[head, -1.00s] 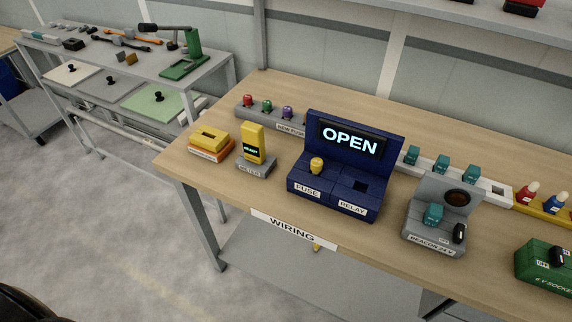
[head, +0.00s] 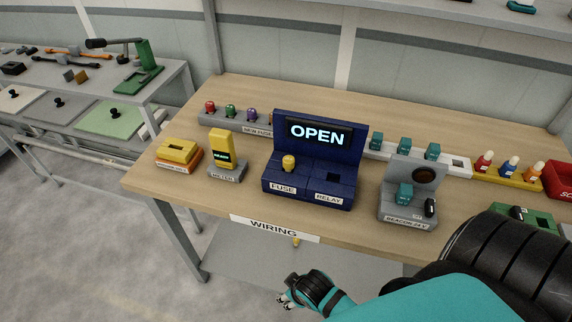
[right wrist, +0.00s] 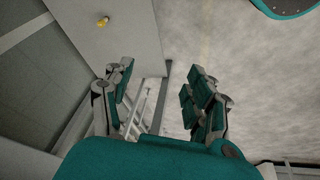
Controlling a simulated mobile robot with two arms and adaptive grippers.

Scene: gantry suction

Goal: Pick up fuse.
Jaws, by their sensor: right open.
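A yellow fuse (head: 289,163) stands in the FUSE side of the blue block (head: 305,188), whose screen reads OPEN. A small yellow piece (head: 295,241), much like a fuse, lies on the grey lower shelf (head: 240,255) under the bench; it also shows in the right wrist view (right wrist: 103,21). Red, green and purple fuses stand in the NEW FUSE rack (head: 221,120). My right gripper (head: 283,298) is open and empty, in front of the bench and below its top. In the right wrist view its fingers (right wrist: 160,88) are spread with nothing between them. My left gripper is out of view.
The wooden bench top (head: 160,205) carries a yellow meter (head: 221,150), a beacon block (head: 407,213) and a rack of teal relays (head: 405,152). The bench edge overhangs the lower shelf. A second grey bench stands at the left. Grey floor is free in front.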

